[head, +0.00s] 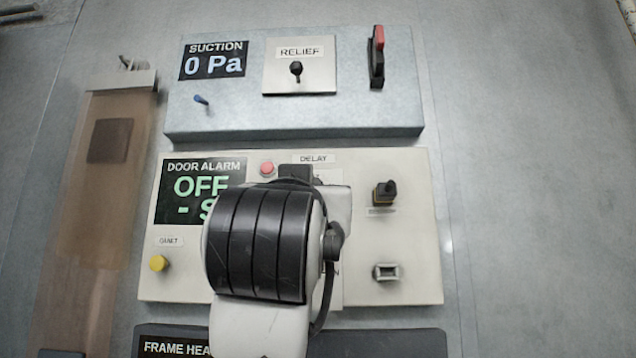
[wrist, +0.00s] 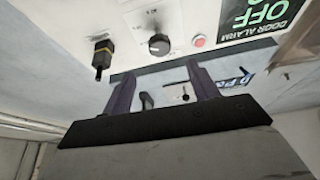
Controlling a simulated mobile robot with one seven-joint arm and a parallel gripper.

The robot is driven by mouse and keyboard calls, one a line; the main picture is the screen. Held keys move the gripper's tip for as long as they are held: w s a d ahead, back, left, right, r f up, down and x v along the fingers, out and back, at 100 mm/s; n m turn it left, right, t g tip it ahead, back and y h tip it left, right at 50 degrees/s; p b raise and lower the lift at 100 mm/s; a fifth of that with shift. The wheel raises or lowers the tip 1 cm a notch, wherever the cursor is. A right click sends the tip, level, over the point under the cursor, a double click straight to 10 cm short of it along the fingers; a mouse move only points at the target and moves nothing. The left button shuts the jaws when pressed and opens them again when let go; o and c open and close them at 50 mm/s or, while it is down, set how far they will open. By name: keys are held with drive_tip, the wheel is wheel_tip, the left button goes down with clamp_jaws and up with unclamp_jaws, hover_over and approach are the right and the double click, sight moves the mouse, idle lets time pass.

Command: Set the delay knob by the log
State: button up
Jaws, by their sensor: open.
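The delay knob (wrist: 159,45) is round and black with a pale pointer mark, on the white door alarm panel. In the head view only its DELAY label (head: 313,158) shows; my arm covers the knob. The DOOR ALARM display (head: 188,187) reads OFF, with a lower line partly hidden by my arm. My gripper (wrist: 160,70) is open and empty. In the wrist view its fingertips appear just short of the knob, one to each side; I see no contact. I cannot make out a log with readable text.
A red button (head: 267,168), a yellow button (head: 159,263) and a black-and-yellow switch (head: 384,194) share the panel. Above is the grey suction panel (head: 290,122) with a red-tipped lever (head: 377,58). A brown hanging sheet (head: 95,210) is at left. The wall at right is clear.

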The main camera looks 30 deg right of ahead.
drive_tip(key=shift+p+x, duration=2.55)
drive_tip(key=shift+x, duration=3.3)
drive_tip(key=c, duration=1)
